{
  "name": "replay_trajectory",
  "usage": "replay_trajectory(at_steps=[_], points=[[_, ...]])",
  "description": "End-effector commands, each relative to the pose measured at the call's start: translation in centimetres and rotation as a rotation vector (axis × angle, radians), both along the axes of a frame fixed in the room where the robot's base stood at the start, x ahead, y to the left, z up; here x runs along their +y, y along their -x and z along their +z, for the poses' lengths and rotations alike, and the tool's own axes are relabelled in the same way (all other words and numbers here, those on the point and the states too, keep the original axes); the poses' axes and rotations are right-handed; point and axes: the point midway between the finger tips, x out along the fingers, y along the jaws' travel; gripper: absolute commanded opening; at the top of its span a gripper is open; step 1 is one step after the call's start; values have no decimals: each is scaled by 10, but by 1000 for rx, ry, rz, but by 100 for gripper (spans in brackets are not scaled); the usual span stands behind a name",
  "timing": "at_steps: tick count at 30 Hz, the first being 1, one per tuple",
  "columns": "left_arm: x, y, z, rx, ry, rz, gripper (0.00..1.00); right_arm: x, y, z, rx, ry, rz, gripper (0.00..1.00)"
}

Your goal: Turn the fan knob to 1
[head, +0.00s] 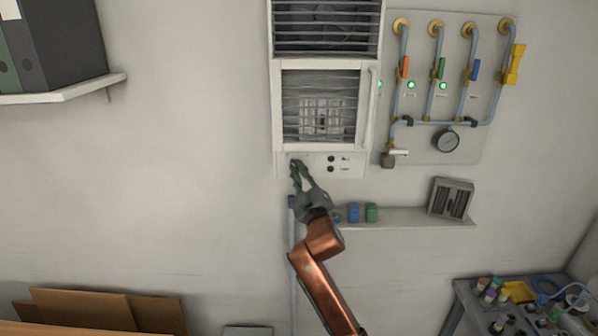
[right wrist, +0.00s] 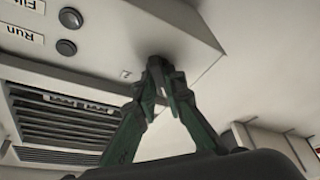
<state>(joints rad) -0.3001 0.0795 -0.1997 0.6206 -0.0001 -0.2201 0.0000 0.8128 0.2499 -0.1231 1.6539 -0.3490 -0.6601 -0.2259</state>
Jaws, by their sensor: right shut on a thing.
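The fan knob (right wrist: 156,60) is a small dark knob on the white control panel, mostly hidden by the fingers in the right wrist view. My right gripper (right wrist: 158,68) has its green fingers closed together on the knob. In the head view my right gripper (head: 297,168) reaches up to the left end of the control panel (head: 348,166), below the fan unit (head: 322,106). My left gripper is in neither view.
Two dark buttons (head: 331,164) sit right of the gripper on the panel. A shelf (head: 415,218) below holds blue and green containers and a grey louvred box (head: 451,198). Pipes with coloured valves and a gauge (head: 446,141) are at the right.

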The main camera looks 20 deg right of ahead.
Motion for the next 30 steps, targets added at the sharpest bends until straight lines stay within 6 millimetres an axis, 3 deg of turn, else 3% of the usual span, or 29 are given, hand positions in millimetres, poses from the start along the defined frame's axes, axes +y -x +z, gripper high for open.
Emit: replay_trajectory(at_steps=[8,30], points=[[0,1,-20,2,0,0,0,2,-1,-5,-30,-111,2,0],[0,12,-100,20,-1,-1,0,5,-2,-7,-181,-646,3,0]])
